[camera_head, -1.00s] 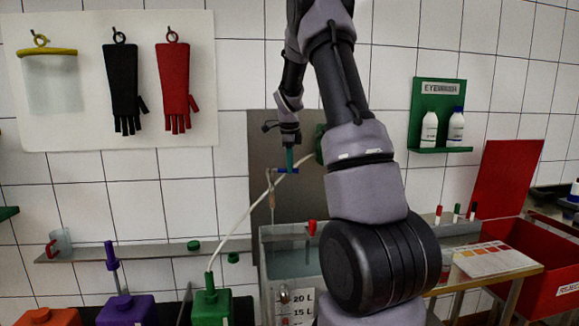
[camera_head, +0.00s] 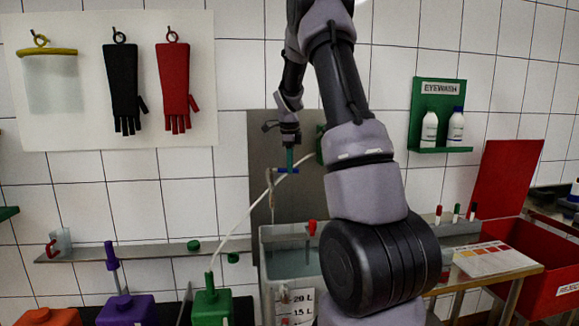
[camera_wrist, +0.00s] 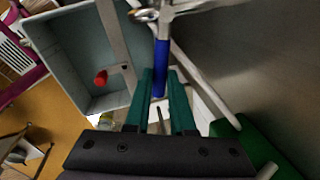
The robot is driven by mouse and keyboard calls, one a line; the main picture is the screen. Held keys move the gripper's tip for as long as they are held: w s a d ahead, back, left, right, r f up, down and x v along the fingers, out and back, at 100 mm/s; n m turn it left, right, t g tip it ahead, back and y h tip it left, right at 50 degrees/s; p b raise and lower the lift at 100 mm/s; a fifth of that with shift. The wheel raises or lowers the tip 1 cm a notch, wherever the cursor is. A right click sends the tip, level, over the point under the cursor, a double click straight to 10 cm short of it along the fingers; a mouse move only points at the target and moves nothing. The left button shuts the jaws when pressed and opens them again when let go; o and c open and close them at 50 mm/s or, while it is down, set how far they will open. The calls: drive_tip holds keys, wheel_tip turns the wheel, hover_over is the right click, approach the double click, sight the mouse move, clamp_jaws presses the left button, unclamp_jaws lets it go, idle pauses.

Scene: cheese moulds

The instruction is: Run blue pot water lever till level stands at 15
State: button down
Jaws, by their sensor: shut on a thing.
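The blue lever (camera_head: 287,171) is on the metal tap in front of a steel panel. In the wrist view the blue lever (camera_wrist: 160,70) runs between my teal fingertips. My gripper (camera_head: 290,160) points down and is shut on it; its fingers (camera_wrist: 161,85) also show in the wrist view. Below the tap stands a grey tank (camera_head: 290,234) with a bluish surface inside. A level label (camera_head: 298,310) on its front reads 20 L and 15 L, with a small indicator (camera_head: 283,293) beside it. I cannot read the exact level.
A red-handled lever (camera_head: 312,228) is at the tank. A white hose (camera_head: 235,228) runs to the green canister (camera_head: 211,305); purple (camera_head: 125,310) and orange (camera_head: 35,317) canisters stand left. A chart (camera_head: 490,260) lies on a wooden table beside a red bin (camera_head: 550,285).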

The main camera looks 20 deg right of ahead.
drive_tip(key=shift+w+d+r, duration=0.1)
drive_tip(key=shift+w, duration=0.05)
drive_tip(key=shift+w+d+n+t+y, duration=0.2)
drive_tip(key=shift+w+n, duration=0.25)
drive_tip(key=shift+n, duration=0.4)
drive_tip(key=shift+w+d+n+t+y, duration=0.15)
drive_tip(key=shift+w+n, duration=0.25)
drive_tip(key=shift+n, duration=0.45)
drive_tip(key=c, duration=0.8)
unclamp_jaws()
drive_tip(key=shift+o, duration=0.2)
drive_tip(key=v, duration=1)
drive_tip(key=shift+r, duration=0.4)
drive_tip(key=shift+w, duration=0.15)
